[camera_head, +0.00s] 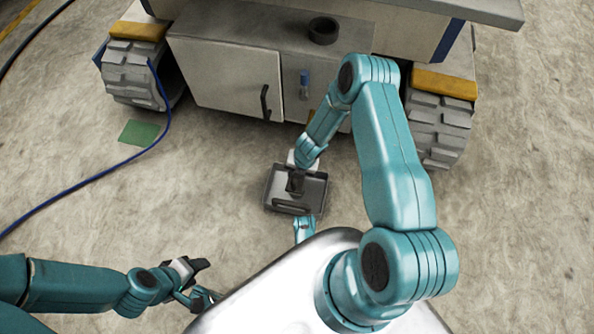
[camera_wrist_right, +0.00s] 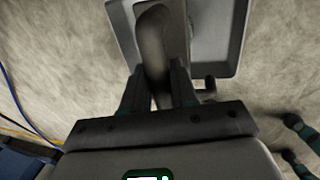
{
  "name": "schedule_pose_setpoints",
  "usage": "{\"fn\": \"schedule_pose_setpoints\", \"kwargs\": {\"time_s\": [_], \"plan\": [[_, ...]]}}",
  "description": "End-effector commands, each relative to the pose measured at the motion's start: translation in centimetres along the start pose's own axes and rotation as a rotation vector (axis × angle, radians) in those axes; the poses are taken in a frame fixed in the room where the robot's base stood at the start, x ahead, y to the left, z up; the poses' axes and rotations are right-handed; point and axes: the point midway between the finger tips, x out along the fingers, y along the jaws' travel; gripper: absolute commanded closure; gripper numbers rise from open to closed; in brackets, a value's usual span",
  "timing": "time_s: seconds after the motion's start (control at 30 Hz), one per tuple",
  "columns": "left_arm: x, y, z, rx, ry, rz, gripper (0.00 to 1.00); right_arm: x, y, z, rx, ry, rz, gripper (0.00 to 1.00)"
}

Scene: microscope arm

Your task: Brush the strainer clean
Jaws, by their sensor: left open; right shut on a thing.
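A grey, shallow, tray-like box (camera_head: 270,192), perhaps the strainer, lies on the floor in front of the vehicle. My right gripper (camera_head: 295,184) points down over it. In the right wrist view my right gripper (camera_wrist_right: 158,78) is shut on a dark, thick, curved handle (camera_wrist_right: 153,45), perhaps the brush's. The light grey rim of the box (camera_wrist_right: 238,40) shows behind it. My left gripper (camera_head: 198,266) is open and empty at the lower left, apart from the box.
A tracked vehicle with a grey cabinet (camera_head: 225,78) stands behind the box, with a black ring (camera_head: 323,30) on top. A blue cable (camera_head: 100,178) and a green patch (camera_head: 138,132) lie on the floor at left. The floor right of my right arm is clear.

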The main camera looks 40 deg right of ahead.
Motion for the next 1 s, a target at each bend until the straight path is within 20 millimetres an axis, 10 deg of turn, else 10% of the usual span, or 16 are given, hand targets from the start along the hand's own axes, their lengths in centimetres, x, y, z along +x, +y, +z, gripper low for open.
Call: {"fn": "schedule_pose_setpoints", "kwargs": {"time_s": [1.0], "plan": [[3.6, -1.3, 0.1, 0.000, 0.000, 0.000, 0.47, 0.0, 0.0, -2.0, -0.001, 0.002, 0.002, 0.97]]}}
